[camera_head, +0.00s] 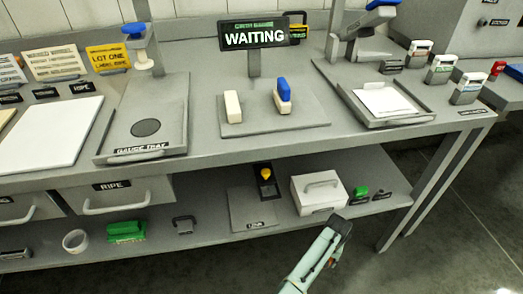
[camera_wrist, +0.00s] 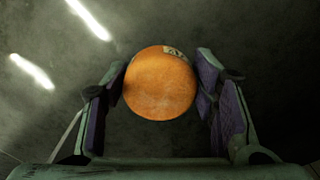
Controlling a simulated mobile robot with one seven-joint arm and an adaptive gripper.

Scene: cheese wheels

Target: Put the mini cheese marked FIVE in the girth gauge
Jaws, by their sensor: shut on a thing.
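An orange round mini cheese (camera_wrist: 158,88) sits between the two purple-padded fingers of my gripper (camera_wrist: 161,70) in the wrist view. A pale label with a dark mark shows at its upper edge, too cut off to read. In the head view my gripper (camera_head: 336,228) is low in front of the bench, beside the lower shelf. The cheese cannot be made out there. The girth gauge (camera_head: 300,128) is a grey plate on the bench with a white block and a blue-topped white block standing apart, nothing between them. Its sign (camera_head: 254,37) reads WAITING.
Left of the gauge is a tray (camera_head: 172,98) labelled GAUGE TRAY with a dark disc. Right is a tray with white paper (camera_head: 388,100). The lower shelf (camera_head: 215,240) holds a white box (camera_head: 319,193) and a green brush (camera_head: 126,232). Open floor lies at the lower right.

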